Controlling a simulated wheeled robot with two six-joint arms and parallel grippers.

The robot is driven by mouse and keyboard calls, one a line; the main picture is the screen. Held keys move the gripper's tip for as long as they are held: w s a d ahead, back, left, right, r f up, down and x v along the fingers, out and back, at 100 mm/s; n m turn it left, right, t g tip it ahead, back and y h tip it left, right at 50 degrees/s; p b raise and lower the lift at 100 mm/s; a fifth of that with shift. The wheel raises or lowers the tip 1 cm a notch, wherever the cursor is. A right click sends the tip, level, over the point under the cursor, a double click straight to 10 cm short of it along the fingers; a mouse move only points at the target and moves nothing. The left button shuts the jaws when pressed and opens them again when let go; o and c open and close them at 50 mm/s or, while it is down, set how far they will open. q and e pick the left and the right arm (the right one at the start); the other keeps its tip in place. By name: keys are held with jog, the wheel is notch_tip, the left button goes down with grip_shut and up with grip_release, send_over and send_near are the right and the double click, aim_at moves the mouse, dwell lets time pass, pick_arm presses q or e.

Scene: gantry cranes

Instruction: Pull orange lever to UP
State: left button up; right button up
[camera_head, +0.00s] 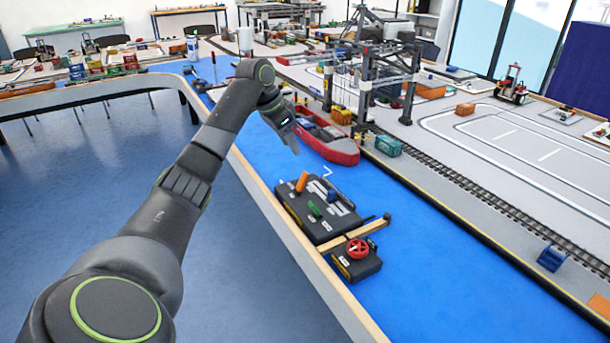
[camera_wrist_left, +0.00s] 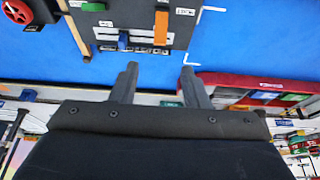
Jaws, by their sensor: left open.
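The orange lever (camera_head: 301,181) stands on a black control box (camera_head: 319,229) at the near edge of the blue table. A green lever (camera_head: 314,210) stands beside it. In the left wrist view the orange lever (camera_wrist_left: 161,27) rises from the dark panel (camera_wrist_left: 125,12), near a blue lever (camera_wrist_left: 123,40). My left gripper (camera_head: 292,146) is above and beyond the box in the head view, apart from the lever. In the left wrist view its two fingers (camera_wrist_left: 160,78) are spread and empty, with the orange lever ahead between their lines. My right gripper is not in view.
A red handwheel (camera_head: 358,248) sits on a smaller black box nearer me, with a wooden bar between the boxes. A red ship (camera_head: 335,149) lies beyond the gripper, below a grey gantry crane (camera_head: 372,75). The blue surface right of the boxes is clear.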

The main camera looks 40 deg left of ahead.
aim_at(305, 173)
pick_arm(q)
jog(key=x, duration=1.2)
jog(key=shift+w+f, duration=0.2)
jog(key=shift+f, duration=0.1)
grip_shut()
